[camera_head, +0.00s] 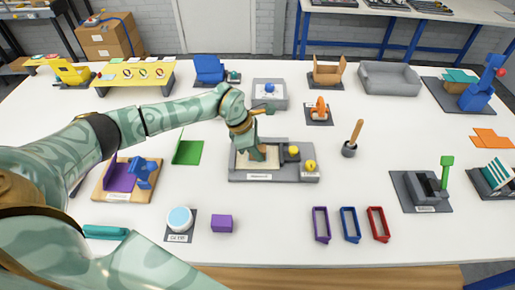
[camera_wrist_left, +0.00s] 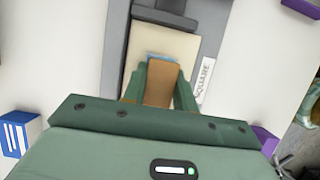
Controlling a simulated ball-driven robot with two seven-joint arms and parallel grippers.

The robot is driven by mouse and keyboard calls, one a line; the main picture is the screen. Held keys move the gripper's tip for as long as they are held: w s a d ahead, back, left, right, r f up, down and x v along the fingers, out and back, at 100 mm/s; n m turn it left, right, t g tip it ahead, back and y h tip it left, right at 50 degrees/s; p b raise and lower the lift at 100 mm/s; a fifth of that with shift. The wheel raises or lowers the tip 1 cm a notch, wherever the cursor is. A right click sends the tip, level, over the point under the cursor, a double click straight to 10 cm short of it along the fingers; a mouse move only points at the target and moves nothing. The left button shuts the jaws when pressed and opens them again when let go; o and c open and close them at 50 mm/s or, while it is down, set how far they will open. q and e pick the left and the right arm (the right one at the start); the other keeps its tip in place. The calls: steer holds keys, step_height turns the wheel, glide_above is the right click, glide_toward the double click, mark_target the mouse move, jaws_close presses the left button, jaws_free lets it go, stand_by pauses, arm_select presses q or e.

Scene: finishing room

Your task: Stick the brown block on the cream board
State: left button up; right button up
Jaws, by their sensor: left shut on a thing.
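The cream board (camera_head: 243,161) lies in a grey fixture in the middle of the table. It also shows in the left wrist view (camera_wrist_left: 165,43). My left gripper (camera_head: 257,153) points down over the board. In the left wrist view, my left gripper (camera_wrist_left: 160,88) is shut on the brown block (camera_wrist_left: 158,88), which sits between its green fingers. A thin blue edge shows at the block's far end, against the cream surface. I cannot tell whether the block touches the board. In the head view the gripper mostly hides the block. My right gripper is not in view.
The grey fixture (camera_head: 281,175) has yellow knobs on its right side. A brown-handled tool (camera_head: 354,138) stands to its right. A purple block (camera_head: 222,223) and a round white-topped pot (camera_head: 180,220) are in front. Purple, blue and red frames (camera_head: 350,225) lie front right.

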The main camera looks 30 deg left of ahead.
arm_select(q)
steer(key=shift+s, duration=0.1)
steer(key=o, duration=1.3)
steer(key=shift+r, duration=0.1)
steer(key=shift+r, duration=0.2)
steer(key=shift+r+p, duration=3.15)
steer(key=shift+r, duration=0.7)
